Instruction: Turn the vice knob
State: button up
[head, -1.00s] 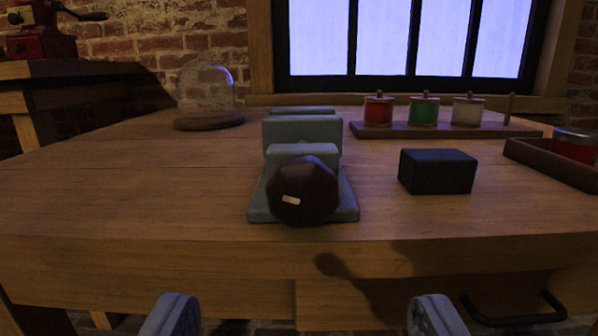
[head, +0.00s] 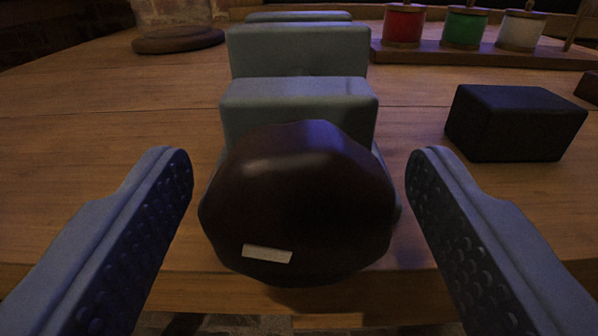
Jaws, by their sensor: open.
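The vice knob (head: 300,195) is a dark brown, many-sided knob at the front of the grey-blue vice (head: 297,98). A small pale mark (head: 267,254) sits low and left of the middle on its face. My gripper (head: 300,165) is open, with one finger left of the knob and the other right of it. A gap shows between each finger and the knob, and neither appears to touch it. The knob hides the lower front of the vice.
The vice stands on a wooden table (head: 95,110). A black block (head: 515,122) lies to the right, near the right finger. Behind it is a rack with red (head: 403,25), green (head: 464,27) and white (head: 521,29) spools. A round wooden base (head: 178,40) is at the back left.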

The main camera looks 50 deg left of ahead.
jog(key=c, duration=1)
jog(key=shift+m, duration=0.7)
jog(key=o, duration=1)
jog(key=v, duration=1.7)
jog(key=shift+s, duration=0.2)
